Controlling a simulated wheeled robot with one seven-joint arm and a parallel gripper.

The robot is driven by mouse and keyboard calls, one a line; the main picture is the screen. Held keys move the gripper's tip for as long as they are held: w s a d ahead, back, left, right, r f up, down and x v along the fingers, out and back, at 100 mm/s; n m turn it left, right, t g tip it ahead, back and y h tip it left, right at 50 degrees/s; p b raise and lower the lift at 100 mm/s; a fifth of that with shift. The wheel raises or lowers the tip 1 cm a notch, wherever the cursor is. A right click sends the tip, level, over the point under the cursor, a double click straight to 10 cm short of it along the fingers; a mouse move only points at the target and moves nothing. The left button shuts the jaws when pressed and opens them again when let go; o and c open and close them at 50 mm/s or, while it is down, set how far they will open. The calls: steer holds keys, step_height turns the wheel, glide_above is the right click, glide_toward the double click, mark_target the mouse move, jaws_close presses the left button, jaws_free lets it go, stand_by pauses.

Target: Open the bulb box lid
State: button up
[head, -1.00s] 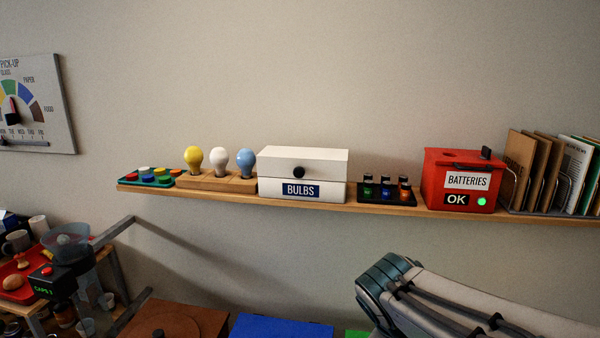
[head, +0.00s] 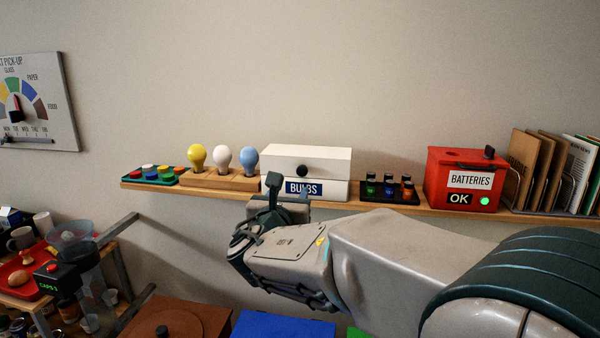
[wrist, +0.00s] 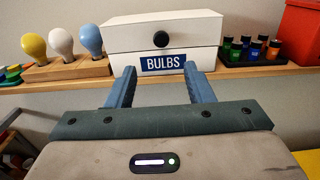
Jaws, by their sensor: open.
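The white bulb box (head: 330,162) stands on the wooden wall shelf (head: 225,188). Its lid is down, with a dark round knob (head: 302,171) on the front above the blue "BULBS" label. In the wrist view the box (wrist: 200,30) and the knob (wrist: 161,39) are straight ahead. My gripper (wrist: 155,80) is open and empty, with its two fingers apart in front of the box, below the knob and on either side of the label. In the head view my gripper (head: 285,195) covers the lower front of the box. I cannot tell whether a finger touches the box.
Yellow, white and blue bulbs (head: 222,158) stand in a wooden holder left of the box. A dark battery tray (head: 388,191) and the red batteries box (head: 461,179) are to the right. A cap tray (head: 153,175) sits at the shelf's left end. The wall above is clear.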

mark_target(302, 170)
steer(key=w+d+p, duration=0.1)
steer(key=w, duration=0.3)
steer(key=w+p, duration=0.1)
steer(key=w, duration=0.3)
steer(key=w+d, duration=0.1)
steer(key=w, duration=0.4)
steer(key=shift+d+p, duration=0.35)
steer(key=shift+p, duration=0.05)
jaws_close()
steer(key=shift+r, duration=0.1)
